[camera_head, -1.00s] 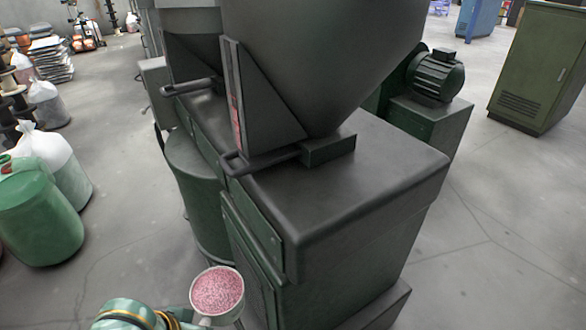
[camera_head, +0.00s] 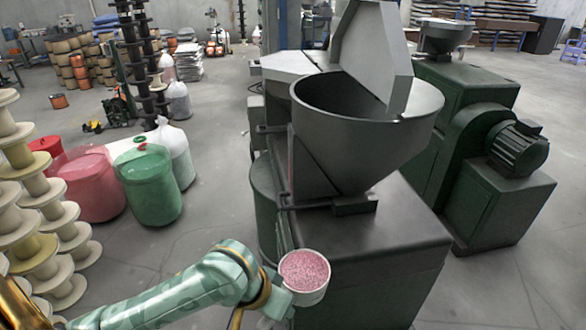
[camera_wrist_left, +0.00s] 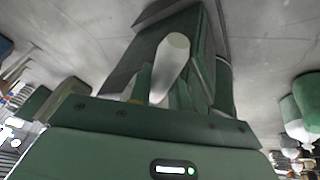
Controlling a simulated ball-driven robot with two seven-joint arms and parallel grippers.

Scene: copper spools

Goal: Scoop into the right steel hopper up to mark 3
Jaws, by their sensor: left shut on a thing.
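The near steel hopper (camera_head: 345,150) is a grey open-topped cone with its lid (camera_head: 372,55) raised, on a dark green machine. Its inside floor and any level marks cannot be read from here. My left gripper (camera_head: 277,288) is shut on the handle of a pale round scoop (camera_head: 318,297), low in front of the machine and below the hopper rim. The scoop is upright and full of pink granules (camera_head: 303,268). In the left wrist view my gripper (camera_wrist_left: 160,92) holds a pale grey rounded part of the scoop (camera_wrist_left: 172,58). My right gripper is not in view.
A second grey hopper (camera_head: 285,66) stands behind to the left. A green motor (camera_head: 517,148) and a further hopper (camera_head: 440,36) stand at right.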

